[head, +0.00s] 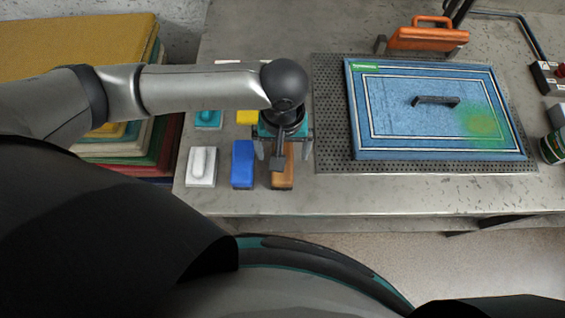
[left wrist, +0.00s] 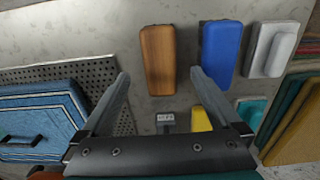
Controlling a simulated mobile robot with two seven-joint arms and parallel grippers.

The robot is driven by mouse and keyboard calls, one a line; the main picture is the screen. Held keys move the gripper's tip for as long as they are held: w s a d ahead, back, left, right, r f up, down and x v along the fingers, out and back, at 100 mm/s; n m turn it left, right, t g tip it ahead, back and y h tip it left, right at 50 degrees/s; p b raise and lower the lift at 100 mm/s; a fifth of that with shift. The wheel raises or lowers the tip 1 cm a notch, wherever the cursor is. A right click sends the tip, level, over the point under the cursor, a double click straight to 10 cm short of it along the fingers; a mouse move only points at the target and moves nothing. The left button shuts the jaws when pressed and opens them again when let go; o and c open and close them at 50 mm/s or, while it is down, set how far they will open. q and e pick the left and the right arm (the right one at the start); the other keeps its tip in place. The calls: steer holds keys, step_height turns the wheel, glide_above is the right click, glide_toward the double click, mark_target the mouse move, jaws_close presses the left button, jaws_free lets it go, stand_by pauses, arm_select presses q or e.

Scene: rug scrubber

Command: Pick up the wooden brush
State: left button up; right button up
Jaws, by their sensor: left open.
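The wooden brush (head: 284,181) is a brown block lying on the grey table near its front edge. In the left wrist view the wooden brush (left wrist: 158,58) lies lengthwise, ahead of the gap between my fingertips. My left gripper (head: 283,154) is open and empty, above and slightly behind the brush, hiding its far part in the head view. In the left wrist view the fingers of my left gripper (left wrist: 160,75) are spread wider than the brush, and I see no contact. My right gripper is not in view.
Close left of the brush are a blue brush (head: 243,165) and a white brush (head: 201,167). Behind are a teal brush (head: 208,118) and a yellow one (head: 247,117). A blue rug (head: 400,143) with a black-handled tool (head: 436,101) lies right on a perforated mat (head: 330,120).

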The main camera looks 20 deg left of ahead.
arm_select(q)
steer(key=shift+w+f+b, duration=0.1)
steer(key=shift+f+b, duration=0.5)
steer(key=shift+f, duration=2.15)
steer(key=shift+c, duration=0.4)
jaws_close()
